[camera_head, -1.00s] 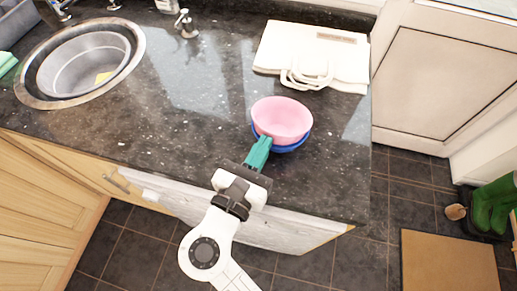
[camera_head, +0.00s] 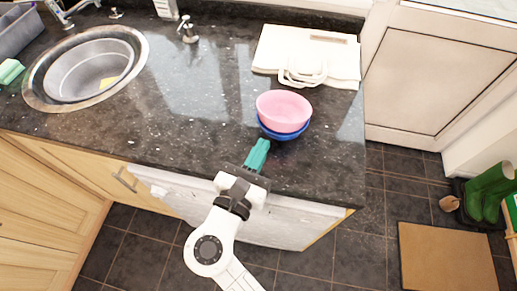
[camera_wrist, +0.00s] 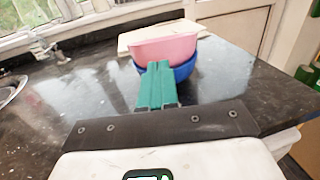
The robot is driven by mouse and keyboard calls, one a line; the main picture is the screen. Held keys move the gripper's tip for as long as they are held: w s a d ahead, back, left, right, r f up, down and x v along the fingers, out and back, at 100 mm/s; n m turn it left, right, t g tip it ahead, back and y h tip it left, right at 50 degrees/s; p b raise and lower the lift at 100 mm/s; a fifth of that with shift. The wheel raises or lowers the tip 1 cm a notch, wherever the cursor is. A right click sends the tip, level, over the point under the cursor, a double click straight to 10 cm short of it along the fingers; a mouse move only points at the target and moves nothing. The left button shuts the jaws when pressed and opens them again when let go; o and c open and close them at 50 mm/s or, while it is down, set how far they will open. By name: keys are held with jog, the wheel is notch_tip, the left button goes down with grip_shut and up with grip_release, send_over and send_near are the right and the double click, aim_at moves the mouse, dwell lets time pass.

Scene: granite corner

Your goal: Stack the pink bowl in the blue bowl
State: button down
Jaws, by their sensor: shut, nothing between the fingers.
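The pink bowl (camera_head: 284,109) sits nested in the blue bowl (camera_head: 284,134) on the dark granite counter. The blue bowl's rim and lower side show beneath the pink one. In the wrist view the pink bowl (camera_wrist: 168,47) stands upright in the blue bowl (camera_wrist: 184,72), just beyond my fingers. My gripper (camera_head: 263,145) has green fingers that are shut and empty. It is near the counter's front edge, apart from the bowls, on their near left side. In the wrist view my gripper (camera_wrist: 158,68) overlaps the bowls' near side.
A folded cream bag (camera_head: 306,55) lies behind the bowls. A round sink (camera_head: 86,69) with a tap is at the left. The counter between sink and bowls is clear. The counter ends right of the bowls, with a tiled floor and green boots (camera_head: 487,192) beyond.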

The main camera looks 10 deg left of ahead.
jog(key=shift+s+a, duration=0.25)
jog(key=shift+s, duration=0.45)
jog(key=shift+s+f, duration=0.2)
jog(key=b+v, duration=0.1)
jog(key=v, duration=0.7)
jog(key=shift+r, duration=0.1)
